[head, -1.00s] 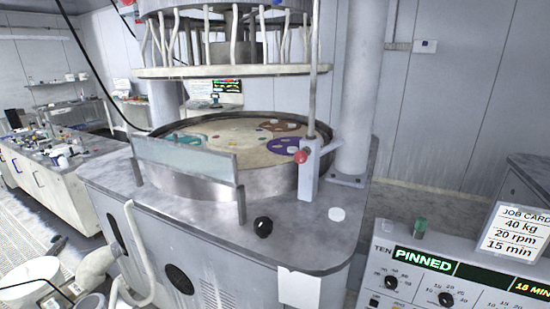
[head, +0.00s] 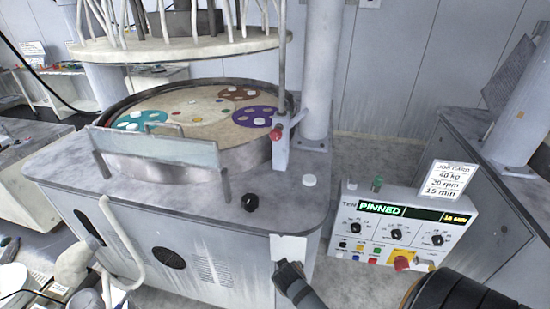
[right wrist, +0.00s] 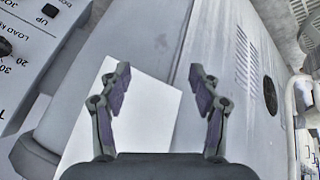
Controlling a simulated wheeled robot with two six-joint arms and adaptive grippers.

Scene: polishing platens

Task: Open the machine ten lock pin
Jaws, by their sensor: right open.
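The lock pin's red knob (head: 275,134) sits on a grey bracket (head: 281,152) at the right edge of the round platen (head: 180,160) in the head view. A thin upright rod stands above the bracket. The control panel (head: 340,235) at right is labelled TEN and its display (head: 380,208) reads PINNED. My right gripper (head: 289,264) is low in front of the machine, before a white sheet on its front, well below the knob. In the right wrist view the right gripper (right wrist: 159,72) is open and empty, with the white sheet (right wrist: 140,115) behind it. My left gripper is not in view.
A black knob (head: 250,202) and a white disc (head: 309,180) are on the machine's top. A clear guard (head: 150,147) stands at the platen's front. A job card (head: 447,180) stands on the panel. A red knob (head: 402,263) is at the panel's lower right.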

